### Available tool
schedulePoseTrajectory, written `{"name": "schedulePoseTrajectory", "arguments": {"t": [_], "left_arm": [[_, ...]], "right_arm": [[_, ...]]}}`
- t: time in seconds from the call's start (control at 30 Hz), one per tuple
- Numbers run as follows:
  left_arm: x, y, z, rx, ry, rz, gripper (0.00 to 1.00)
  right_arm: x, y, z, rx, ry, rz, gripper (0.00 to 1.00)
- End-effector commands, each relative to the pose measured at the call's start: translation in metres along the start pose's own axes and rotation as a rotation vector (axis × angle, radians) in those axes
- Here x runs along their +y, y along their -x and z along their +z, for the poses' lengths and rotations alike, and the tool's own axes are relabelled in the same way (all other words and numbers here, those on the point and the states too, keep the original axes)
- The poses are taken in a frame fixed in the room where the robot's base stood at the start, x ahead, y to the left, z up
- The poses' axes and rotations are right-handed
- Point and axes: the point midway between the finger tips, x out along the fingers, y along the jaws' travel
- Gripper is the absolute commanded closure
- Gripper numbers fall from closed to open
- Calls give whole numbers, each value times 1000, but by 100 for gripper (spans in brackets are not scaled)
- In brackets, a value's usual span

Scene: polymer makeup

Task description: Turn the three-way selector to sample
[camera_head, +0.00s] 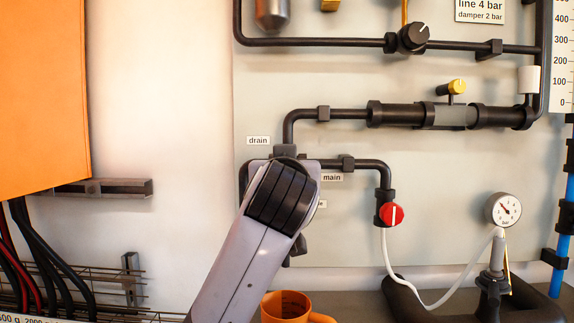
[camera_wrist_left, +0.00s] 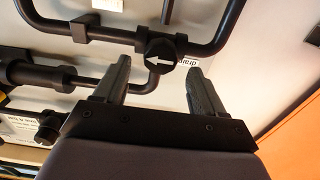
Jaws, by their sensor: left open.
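The three-way selector shows in the left wrist view as a round black knob (camera_wrist_left: 160,58) with a white mark, on black pipework. My left gripper (camera_wrist_left: 155,82) is open, with one finger on each side of the knob's picture position; I cannot tell whether either touches it. In the head view my left arm and gripper (camera_head: 286,160) hide the knob. The "drain" label (camera_head: 258,141) is left of the gripper and the "main" label (camera_head: 332,178) is right. A third label (camera_head: 322,204) below is mostly hidden. My right gripper is not in view.
A red-handled valve (camera_head: 391,215) and a pressure gauge (camera_head: 503,210) are to the right. An orange mug (camera_head: 287,305) stands below. A black dial (camera_head: 415,36) and a yellow-handled valve (camera_head: 456,87) are above. An orange cabinet (camera_head: 40,95) is at the left.

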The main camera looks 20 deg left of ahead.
Motion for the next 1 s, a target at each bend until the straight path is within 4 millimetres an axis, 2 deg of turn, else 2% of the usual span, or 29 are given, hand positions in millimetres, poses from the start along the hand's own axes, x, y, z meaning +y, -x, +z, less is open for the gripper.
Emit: {"name": "schedulePoseTrajectory", "arguments": {"t": [0.1, 0.23, 0.6, 0.63, 0.7, 0.8, 1.0], "left_arm": [[-1, -16, 0, -2, -1, -2, 30], [-1, -27, 0, -1, 0, -2, 30], [0, -32, 0, 0, 1, 0, 30], [0, -32, 0, -1, 1, 0, 33], [0, -32, 0, -1, 1, 0, 56], [-1, -32, 0, -1, 1, 0, 85], [-1, -32, 0, -1, -5, -1, 84]], "right_arm": [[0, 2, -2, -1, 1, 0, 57], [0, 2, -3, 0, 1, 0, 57], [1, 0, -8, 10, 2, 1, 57], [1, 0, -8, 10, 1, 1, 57], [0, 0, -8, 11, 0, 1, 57], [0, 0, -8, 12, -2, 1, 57], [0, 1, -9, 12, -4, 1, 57]]}}
